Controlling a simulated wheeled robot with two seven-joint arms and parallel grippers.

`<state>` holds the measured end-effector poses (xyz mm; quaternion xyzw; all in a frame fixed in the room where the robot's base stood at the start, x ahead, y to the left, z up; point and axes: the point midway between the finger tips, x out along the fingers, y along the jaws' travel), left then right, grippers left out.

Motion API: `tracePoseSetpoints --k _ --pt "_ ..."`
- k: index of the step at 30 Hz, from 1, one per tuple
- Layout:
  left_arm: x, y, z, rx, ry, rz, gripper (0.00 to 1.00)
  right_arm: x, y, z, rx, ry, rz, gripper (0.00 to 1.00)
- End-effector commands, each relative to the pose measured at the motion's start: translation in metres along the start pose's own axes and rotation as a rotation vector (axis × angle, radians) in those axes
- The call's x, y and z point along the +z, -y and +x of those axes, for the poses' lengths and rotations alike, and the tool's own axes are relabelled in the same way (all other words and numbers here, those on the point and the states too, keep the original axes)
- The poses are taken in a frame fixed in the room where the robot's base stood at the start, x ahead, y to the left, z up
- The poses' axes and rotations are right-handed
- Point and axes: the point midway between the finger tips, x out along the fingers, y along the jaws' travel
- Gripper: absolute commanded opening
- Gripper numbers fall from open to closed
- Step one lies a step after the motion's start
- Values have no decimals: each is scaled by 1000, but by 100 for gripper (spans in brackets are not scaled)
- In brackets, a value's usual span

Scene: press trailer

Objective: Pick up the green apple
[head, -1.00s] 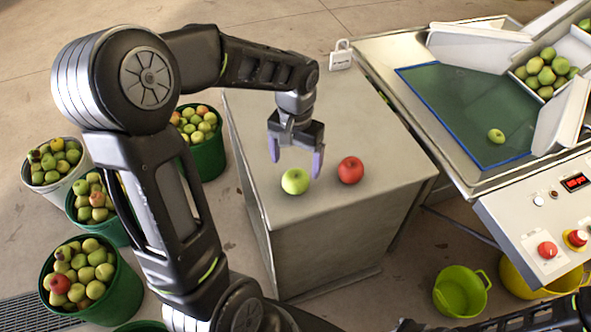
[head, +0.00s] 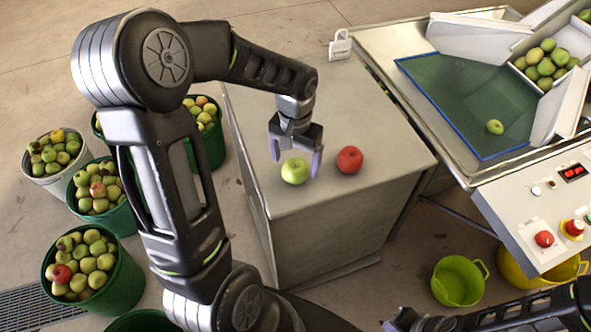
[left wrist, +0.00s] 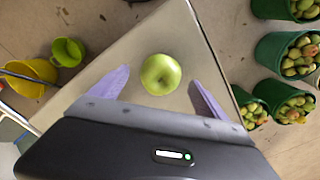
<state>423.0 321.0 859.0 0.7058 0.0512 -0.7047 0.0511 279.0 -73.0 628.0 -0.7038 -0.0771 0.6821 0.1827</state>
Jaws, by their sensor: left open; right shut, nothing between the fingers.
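The green apple (head: 295,171) sits on the grey box-shaped stand, near its front edge. It also shows in the left wrist view (left wrist: 161,74), centred ahead of and between the fingers. My left gripper (head: 296,162) is open, pointing down, with one purple finger on each side of the apple as seen from the head. I cannot tell whether either finger touches it. My right gripper (head: 395,322) shows only in part at the bottom edge of the head view, low and far from the apple.
A red apple (head: 349,160) stands close to the right of the green one. The grey stand (head: 345,232) is otherwise clear around them. A press table with a green surface (head: 470,95) and control panel (head: 545,215) is at right. Fruit buckets (head: 95,285) stand at left.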

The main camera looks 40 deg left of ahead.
Motion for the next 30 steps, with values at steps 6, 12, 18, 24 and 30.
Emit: tracePoseSetpoints --k 6,12,18,24,30 --pt "1 0 32 0 5 1 85 0 2 -6 0 1 0 0" --pt "0 0 42 0 2 0 85 0 2 -6 1 1 0 0" --pt "0 0 41 0 1 0 85 0 2 -6 1 1 0 0" --pt "0 0 41 0 1 1 85 0 2 -6 1 1 0 0" --pt "0 0 41 0 1 1 78 0 2 -6 1 1 0 0"
